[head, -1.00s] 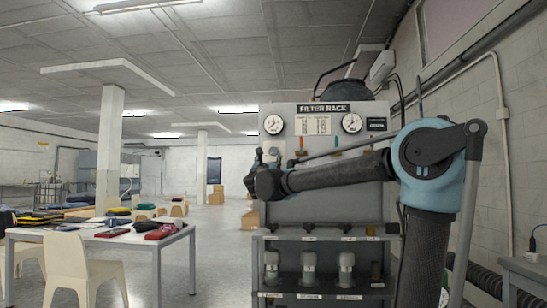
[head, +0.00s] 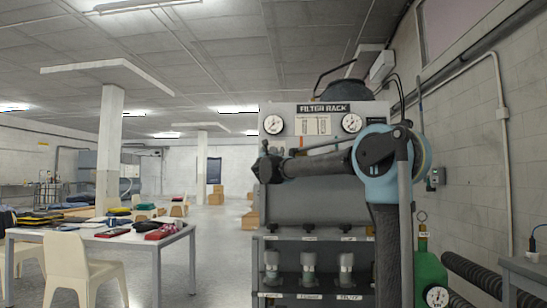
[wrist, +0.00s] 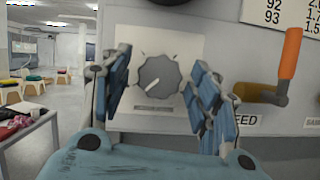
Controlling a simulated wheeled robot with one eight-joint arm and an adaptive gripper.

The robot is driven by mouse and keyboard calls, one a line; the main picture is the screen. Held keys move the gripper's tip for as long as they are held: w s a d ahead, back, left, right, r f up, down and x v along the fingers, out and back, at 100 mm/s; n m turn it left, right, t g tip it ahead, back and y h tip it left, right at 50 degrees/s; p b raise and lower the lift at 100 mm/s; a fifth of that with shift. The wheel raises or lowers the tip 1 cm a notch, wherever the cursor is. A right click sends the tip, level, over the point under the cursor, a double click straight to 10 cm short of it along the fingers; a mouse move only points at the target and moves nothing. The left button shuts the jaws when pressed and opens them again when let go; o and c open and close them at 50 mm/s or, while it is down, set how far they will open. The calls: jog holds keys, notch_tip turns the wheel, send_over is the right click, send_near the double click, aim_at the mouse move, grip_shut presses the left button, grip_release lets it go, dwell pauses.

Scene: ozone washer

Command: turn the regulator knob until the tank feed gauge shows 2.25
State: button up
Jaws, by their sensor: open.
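The regulator knob (wrist: 158,77), dark grey with a scalloped rim, sits on a pale plate in the wrist view. A white mark on it points to the lower left. My gripper (wrist: 158,94) is open, with one blue finger on each side of the knob and visible gaps between. In the head view my gripper (head: 266,168) is at the left side of the rack, and the knob is hidden there. Two round white gauges, a left one (head: 273,124) and a right one (head: 351,123), are on the filter rack. Their readings are too small to tell.
An orange-handled valve (wrist: 288,60) sticks out right of the knob, close to the right finger. The filter rack (head: 325,205) has a shelf with several filter cups below. A green cylinder (head: 430,275) with a gauge stands at right. A table (head: 150,240) stands at left.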

jog(key=shift+c, duration=0.2)
jog(key=c, duration=1)
jog(key=shift+m, duration=0.3)
jog(key=m+g+h, duration=0.1)
jog(key=m+g, duration=0.1)
jog(key=m, duration=0.5)
jog(key=m+g+h, duration=0.2)
jog(key=m, duration=0.4)
jog(key=m+g+h, duration=0.2)
jog(key=m, duration=0.5)
jog(key=shift+a+r+m, duration=0.15)
jog(key=shift+r+m, duration=0.05)
jog(key=shift+m, duration=0.1)
jog(key=m+g+y, duration=0.1)
jog(key=m, duration=0.1)
jog(key=m+g, duration=0.1)
jog(key=m, duration=0.2)
jog(key=shift+r+y, duration=0.15)
jog(key=shift+y, duration=0.25)
jog(key=shift+m, duration=0.3)
